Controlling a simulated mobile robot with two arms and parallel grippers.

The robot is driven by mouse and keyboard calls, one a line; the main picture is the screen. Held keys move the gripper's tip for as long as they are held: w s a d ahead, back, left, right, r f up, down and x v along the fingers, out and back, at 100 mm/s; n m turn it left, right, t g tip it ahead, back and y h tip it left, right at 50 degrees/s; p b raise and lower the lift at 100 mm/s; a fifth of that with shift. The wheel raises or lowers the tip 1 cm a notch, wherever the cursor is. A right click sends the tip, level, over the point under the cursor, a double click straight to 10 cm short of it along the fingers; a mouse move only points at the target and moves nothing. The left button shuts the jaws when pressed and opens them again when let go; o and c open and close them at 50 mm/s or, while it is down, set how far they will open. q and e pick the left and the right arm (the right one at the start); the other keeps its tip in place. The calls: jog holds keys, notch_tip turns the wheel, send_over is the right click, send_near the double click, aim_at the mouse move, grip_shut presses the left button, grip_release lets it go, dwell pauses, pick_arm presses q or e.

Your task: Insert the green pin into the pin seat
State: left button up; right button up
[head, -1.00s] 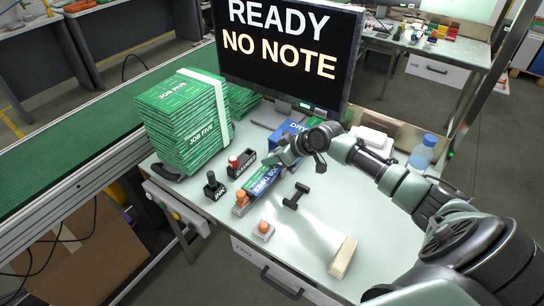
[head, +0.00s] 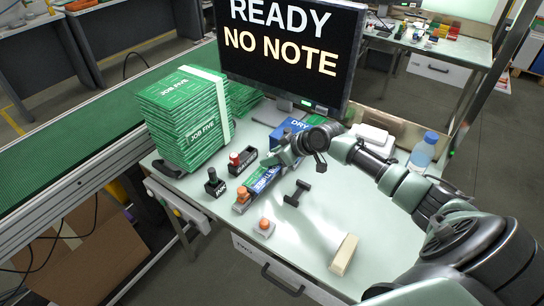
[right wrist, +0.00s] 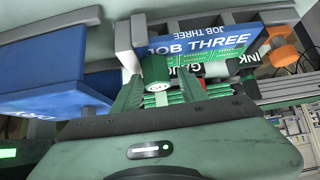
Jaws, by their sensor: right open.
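In the right wrist view a short green cylinder (right wrist: 155,72), apparently the green pin, shows between my open fingers, in front of the blue "JOB THREE" block (right wrist: 205,45). I cannot tell whether a finger touches it. My right gripper (head: 273,160) is low over the table, by the upper end of the blue block (head: 264,179); the pin is hidden there in the head view. I cannot pick out the pin seat for sure. My left gripper is not in view.
A black-knobbed holder (head: 214,184) and a red-knobbed holder (head: 240,160) stand left of the block. An orange-topped piece (head: 264,226), a black bar (head: 297,193) and a pale block (head: 343,255) lie nearer. A green stack (head: 185,125) stands back left. The table's right middle is clear.

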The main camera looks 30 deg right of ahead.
jog(key=shift+s+d+r, duration=0.1)
jog(key=shift+s+d, duration=0.3)
jog(key=shift+d, duration=0.05)
jog(key=b+v, duration=0.1)
jog(key=v, duration=0.5)
jog(key=shift+s+a+r, duration=0.15)
jog(key=shift+r, duration=0.35)
jog(key=shift+r, duration=0.15)
